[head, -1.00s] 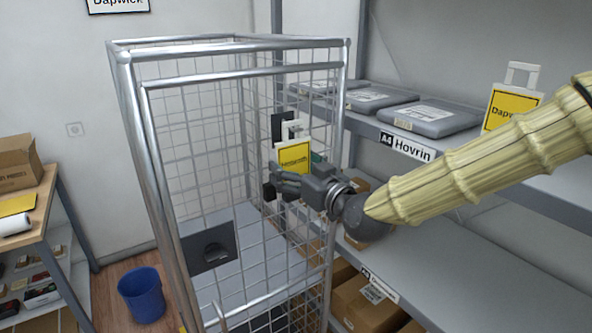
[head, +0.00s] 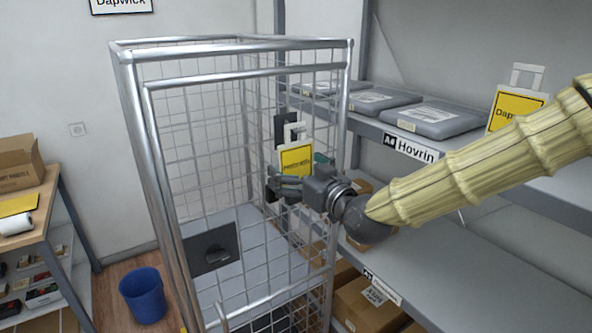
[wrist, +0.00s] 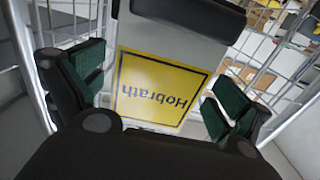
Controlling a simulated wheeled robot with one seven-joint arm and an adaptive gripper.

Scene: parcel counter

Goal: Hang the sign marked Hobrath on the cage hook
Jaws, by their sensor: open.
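The Hobrath sign (head: 296,161) is a yellow panel with a black border on a white board with a white handle loop. It is upright at the cage's mesh, its handle in front of a dark plate (head: 284,130). The hook itself is too small to make out. My gripper (head: 301,174) is open just in front of the sign's lower part. In the wrist view the sign (wrist: 160,88) reads Hobrath upside down, between my spread green-padded fingers (wrist: 157,88), with gaps at both sides. A dark bar crosses the top of that view.
The wire cage (head: 135,55) has metal posts close around my gripper. A shelf (head: 470,255) on the right holds grey parcels and another sign (head: 516,106) starting "Dap". Boxes sit below. A blue bin (head: 143,296) and a table stand at left.

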